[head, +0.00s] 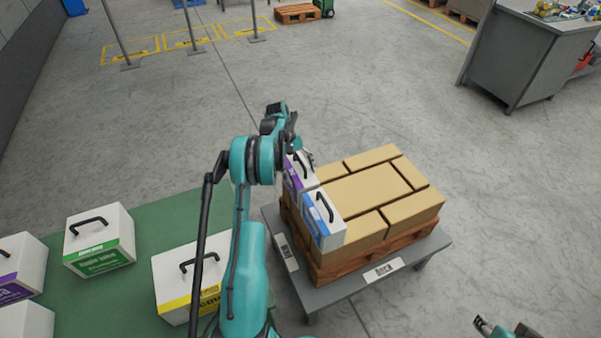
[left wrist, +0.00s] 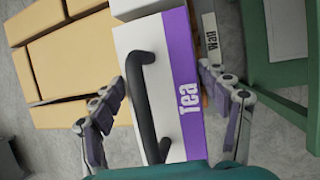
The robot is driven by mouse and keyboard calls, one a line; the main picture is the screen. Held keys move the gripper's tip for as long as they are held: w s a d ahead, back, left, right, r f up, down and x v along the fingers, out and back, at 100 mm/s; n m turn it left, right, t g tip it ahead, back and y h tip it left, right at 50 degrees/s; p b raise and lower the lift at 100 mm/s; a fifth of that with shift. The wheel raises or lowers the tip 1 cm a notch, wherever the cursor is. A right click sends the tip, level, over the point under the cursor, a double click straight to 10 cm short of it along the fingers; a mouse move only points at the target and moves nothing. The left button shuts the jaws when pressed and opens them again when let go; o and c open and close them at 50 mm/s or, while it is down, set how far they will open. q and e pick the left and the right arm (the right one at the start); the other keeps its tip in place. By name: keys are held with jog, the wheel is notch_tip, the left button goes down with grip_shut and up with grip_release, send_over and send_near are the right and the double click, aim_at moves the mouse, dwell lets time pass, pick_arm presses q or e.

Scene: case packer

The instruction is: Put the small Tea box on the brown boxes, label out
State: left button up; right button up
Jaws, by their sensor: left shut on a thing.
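The small Tea box (left wrist: 170,75) is white with a black handle and a purple Tea label. In the head view the Tea box (head: 299,176) is at the left edge of the brown boxes (head: 365,190), behind a blue-labelled box, its purple face turned left. My left gripper (left wrist: 162,80) is shut on the Tea box, one finger on each side of it. In the head view my left gripper (head: 300,158) is at its top, partly hidden by the arm. I cannot tell whether the box rests fully on the brown boxes. My right gripper (head: 505,328) shows only partly at the bottom right.
The blue-labelled box (head: 323,220) stands on the front left corner of the brown boxes. They sit on a pallet (head: 345,258) on a grey table (head: 412,257). Green-labelled (head: 99,241) and yellow-labelled (head: 190,272) boxes stand on a green surface (head: 150,222) at left.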

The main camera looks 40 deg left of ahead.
pick_arm(q)
jog(key=shift+f, duration=0.35)
jog(key=o, duration=1.9)
jog(key=shift+r, duration=0.1)
jog(key=shift+o, duration=0.2)
jog(key=v, duration=1.2)
jog(key=s+d+r+m+t+y, duration=0.1)
jog(key=s+d+r+m+y, duration=0.15)
jog(key=d+r, duration=0.7)
jog(key=s+d+r+m+t+y, duration=0.1)
jog(key=s+d+r+m, duration=0.15)
jog(key=d+r, duration=0.65)
jog(key=s+d+f+m+t, duration=0.2)
jog(key=s+d+f+m, duration=0.1)
jog(key=s+d, duration=0.6)
jog(key=s+d+f+m+t+y, duration=0.1)
jog(key=s+d+f+m+t, duration=0.2)
jog(key=s+d, duration=0.6)
notch_tip(320, 180, down, 2)
jog(key=shift+s+f+m, duration=0.1)
jog(key=shift+s+m, duration=0.3)
jog(key=shift+m, duration=0.2)
